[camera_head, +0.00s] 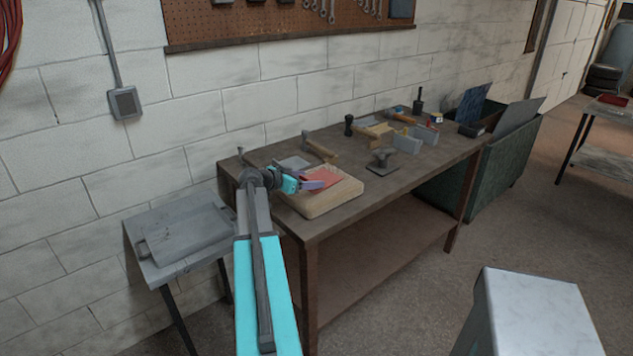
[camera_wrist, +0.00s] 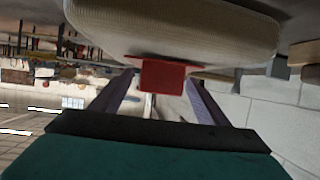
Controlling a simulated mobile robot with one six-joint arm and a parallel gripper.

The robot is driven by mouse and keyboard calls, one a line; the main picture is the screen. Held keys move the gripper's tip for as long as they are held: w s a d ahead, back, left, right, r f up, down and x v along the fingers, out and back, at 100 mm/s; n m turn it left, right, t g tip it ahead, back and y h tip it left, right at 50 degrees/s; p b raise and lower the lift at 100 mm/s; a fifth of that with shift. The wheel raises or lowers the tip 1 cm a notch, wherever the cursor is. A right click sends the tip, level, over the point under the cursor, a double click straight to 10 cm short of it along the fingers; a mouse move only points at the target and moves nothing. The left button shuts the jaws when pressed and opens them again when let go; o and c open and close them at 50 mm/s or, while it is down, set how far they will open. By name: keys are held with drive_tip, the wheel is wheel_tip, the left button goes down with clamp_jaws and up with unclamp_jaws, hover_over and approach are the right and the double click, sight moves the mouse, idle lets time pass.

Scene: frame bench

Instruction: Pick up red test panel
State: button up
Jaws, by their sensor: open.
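The red test panel (camera_head: 327,176) lies on a thick pale board (camera_head: 325,201) at the near left end of the workbench. My gripper (camera_head: 309,184) is at the panel's left side, low over the board. In the wrist view, which looks upside down, the red panel (camera_wrist: 163,75) shows its near end between the two spread purple fingers of my gripper (camera_wrist: 159,84). There is a gap on each side of the panel, and the fingers are open. The board (camera_wrist: 175,30) fills the top of that view. Part of the panel is hidden by my gripper in the head view.
The brown workbench (camera_head: 420,180) holds a hammer (camera_head: 318,146), a small dark stand (camera_head: 382,160) and several other tools further right. A grey side table (camera_head: 150,275) stands left against the block wall. A green bin (camera_head: 500,165) stands past the bench's far end.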

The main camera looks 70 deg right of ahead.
drive_tip(key=c, duration=1.3)
drive_tip(key=shift+r, duration=0.2)
drive_tip(key=shift+r+b, duration=0.8)
drive_tip(key=shift+r, duration=0.6)
drive_tip(key=shift+a+r, duration=0.15)
drive_tip(key=shift+a, duration=0.15)
drive_tip(key=shift+w+a+r+b, duration=0.2)
drive_tip(key=shift+a+b, duration=0.5)
drive_tip(key=shift+a, duration=1.85)
drive_tip(key=shift+s+a+r+b, duration=0.1)
drive_tip(key=shift+a+r+b, duration=0.45)
drive_tip(key=shift+a, duration=2.05)
drive_tip(key=shift+w+a+r+b, duration=0.1)
drive_tip(key=shift+a+b, duration=0.8)
drive_tip(key=shift+a, duration=1.65)
